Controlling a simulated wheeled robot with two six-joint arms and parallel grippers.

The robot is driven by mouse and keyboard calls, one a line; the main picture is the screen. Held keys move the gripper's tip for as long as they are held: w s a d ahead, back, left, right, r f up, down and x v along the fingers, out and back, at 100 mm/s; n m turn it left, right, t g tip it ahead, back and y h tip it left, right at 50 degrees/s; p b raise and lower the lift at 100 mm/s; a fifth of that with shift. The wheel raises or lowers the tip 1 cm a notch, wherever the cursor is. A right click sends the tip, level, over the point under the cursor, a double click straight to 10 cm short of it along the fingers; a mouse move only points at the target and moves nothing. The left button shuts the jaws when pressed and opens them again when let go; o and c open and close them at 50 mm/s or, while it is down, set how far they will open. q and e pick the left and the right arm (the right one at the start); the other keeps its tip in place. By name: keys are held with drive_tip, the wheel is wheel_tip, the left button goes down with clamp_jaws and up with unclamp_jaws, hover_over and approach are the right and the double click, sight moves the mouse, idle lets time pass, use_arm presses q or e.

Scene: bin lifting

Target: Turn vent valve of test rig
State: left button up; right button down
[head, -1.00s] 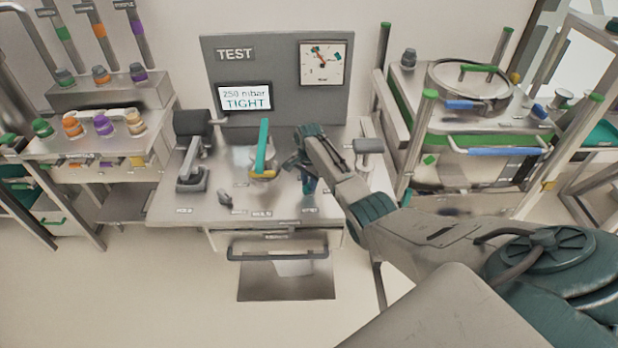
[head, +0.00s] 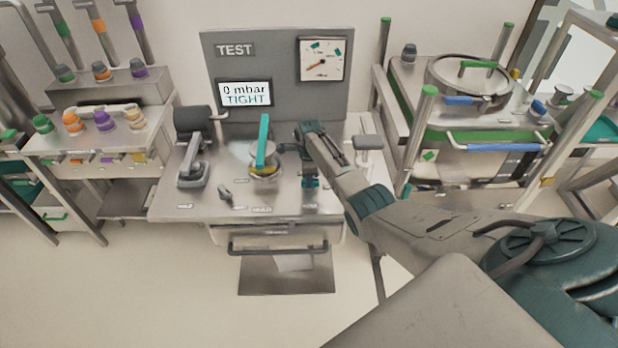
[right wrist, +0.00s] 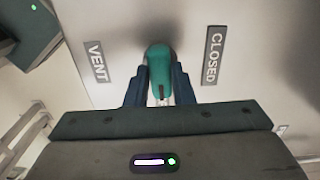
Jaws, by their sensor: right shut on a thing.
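The vent valve's teal handle (right wrist: 160,70) sits between the dark fingers of my right gripper (right wrist: 160,92) in the right wrist view, with the gripper shut on it. A VENT label (right wrist: 96,62) is left of the handle and a CLOSED label (right wrist: 215,55) right of it. In the head view my right gripper (head: 306,168) is at the right part of the test rig's bench (head: 215,200); it mostly hides the valve. The rig's display (head: 245,94) reads "0 mbar TIGHT". The gauge (head: 322,60) needle points to the lower left. My left gripper is not in view.
A teal lever (head: 263,142) stands upright over a round metal part just left of my right gripper. A dark cylinder on a stand (head: 193,120) is further left. A wheeled rack with a lidded vessel (head: 480,80) stands right.

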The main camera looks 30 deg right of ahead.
drive_tip(key=shift+w+d+r+m, duration=0.1)
drive_tip(key=shift+r+m, duration=0.05)
drive_tip(key=shift+m, duration=0.25)
drive_tip(key=c, duration=1.2)
unclamp_jaws()
drive_tip(key=shift+c, duration=0.2)
wheel_tip(320, 180, up, 11)
drive_tip(key=b, duration=0.3)
